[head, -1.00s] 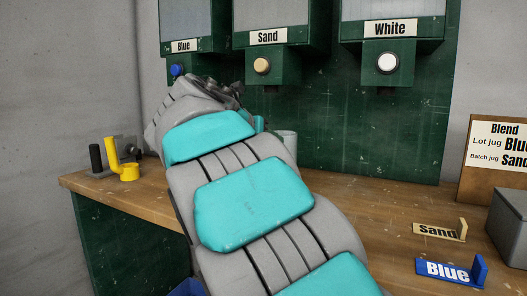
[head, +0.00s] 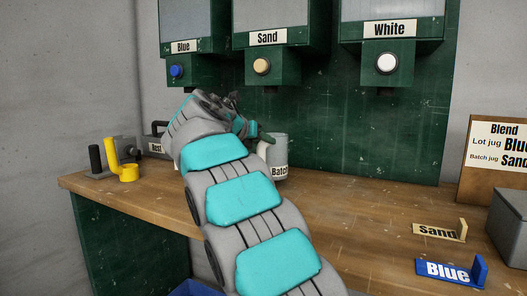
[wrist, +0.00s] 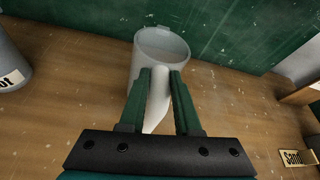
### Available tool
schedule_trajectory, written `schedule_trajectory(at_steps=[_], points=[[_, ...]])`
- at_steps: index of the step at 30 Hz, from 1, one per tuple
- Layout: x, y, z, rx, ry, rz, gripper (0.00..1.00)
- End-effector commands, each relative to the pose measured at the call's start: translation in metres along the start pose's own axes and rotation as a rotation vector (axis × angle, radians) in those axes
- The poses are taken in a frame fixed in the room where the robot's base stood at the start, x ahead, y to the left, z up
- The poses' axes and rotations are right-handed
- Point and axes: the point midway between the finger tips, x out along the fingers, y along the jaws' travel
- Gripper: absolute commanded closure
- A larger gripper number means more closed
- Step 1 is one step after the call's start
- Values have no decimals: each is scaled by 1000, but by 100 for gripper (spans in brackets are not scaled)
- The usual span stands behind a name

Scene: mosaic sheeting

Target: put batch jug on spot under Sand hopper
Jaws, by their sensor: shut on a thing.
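The batch jug (head: 281,152) is a pale grey cup with a "Batch" label, upright at the back of the bench below the Sand hopper (head: 281,22). In the wrist view the jug (wrist: 160,45) shows its open rim and pale handle (wrist: 159,98). My gripper (wrist: 158,100) is shut on that handle, with a green finger on each side. In the head view my gripper (head: 264,138) is at the jug's left side, partly hidden by my arm. I cannot tell whether the jug's base touches the bench. No marked spot shows under the hopper.
The Blue hopper (head: 186,30) and White hopper (head: 390,20) flank the Sand one. A labelled jug (wrist: 10,65) stands left in the wrist view.

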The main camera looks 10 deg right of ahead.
Motion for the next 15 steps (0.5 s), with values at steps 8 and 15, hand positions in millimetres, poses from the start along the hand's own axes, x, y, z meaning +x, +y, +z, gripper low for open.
schedule_trajectory(at_steps=[8,15], points=[[8,4,-21,0,-1,1,100],[8,4,-21,-1,-1,0,100]])
